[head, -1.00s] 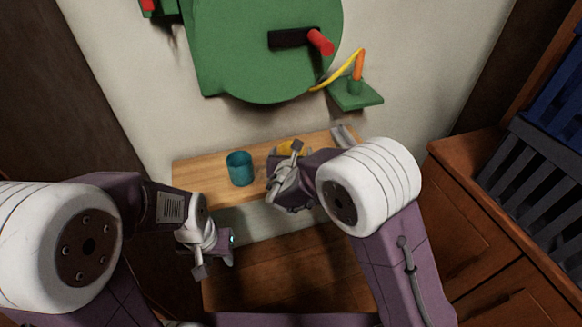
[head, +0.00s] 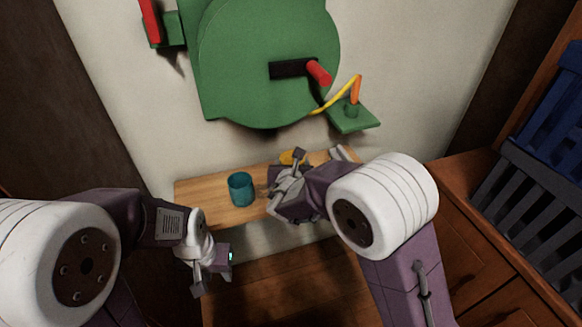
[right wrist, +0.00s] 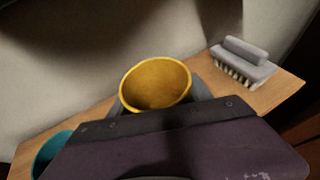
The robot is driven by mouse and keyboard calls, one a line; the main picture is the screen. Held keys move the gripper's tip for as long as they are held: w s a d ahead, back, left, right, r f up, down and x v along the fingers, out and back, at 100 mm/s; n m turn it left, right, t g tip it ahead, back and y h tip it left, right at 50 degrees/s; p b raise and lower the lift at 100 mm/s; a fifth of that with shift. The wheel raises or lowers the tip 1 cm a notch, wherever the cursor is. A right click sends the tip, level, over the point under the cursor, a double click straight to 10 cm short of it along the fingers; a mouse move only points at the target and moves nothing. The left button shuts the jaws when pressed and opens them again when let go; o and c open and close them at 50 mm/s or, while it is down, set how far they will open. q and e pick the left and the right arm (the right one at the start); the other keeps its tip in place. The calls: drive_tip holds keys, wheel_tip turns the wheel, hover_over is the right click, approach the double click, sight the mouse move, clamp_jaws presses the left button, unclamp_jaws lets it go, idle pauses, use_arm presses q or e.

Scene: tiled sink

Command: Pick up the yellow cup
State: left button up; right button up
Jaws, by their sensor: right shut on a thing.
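The yellow cup (head: 292,157) shows behind my right gripper (head: 282,184) in the head view, near the back edge of the wooden shelf. In the right wrist view the cup (right wrist: 156,84) has its open rim toward the camera, and its lower part is hidden by my gripper (right wrist: 160,108). My right gripper is shut on it. Whether the cup's base is clear of the shelf is hidden. My left gripper (head: 207,268) hangs in front of the shelf, away from the cup; its fingers are too unclear to judge.
A teal cup (head: 241,190) stands on the wooden shelf (head: 200,197), left of my right gripper. A grey brush (right wrist: 243,64) lies on the right end. A green wall fixture (head: 265,60) with a red handle is above. A wooden cabinet (head: 480,230) is at right.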

drive_tip(key=s+d+r+p, duration=0.1)
drive_tip(key=s+d+r, duration=0.4)
drive_tip(key=d, duration=0.4)
drive_tip(key=shift+s+d+r, duration=0.2)
drive_tip(key=shift+d+r, duration=0.2)
drive_tip(key=shift+r, duration=0.25)
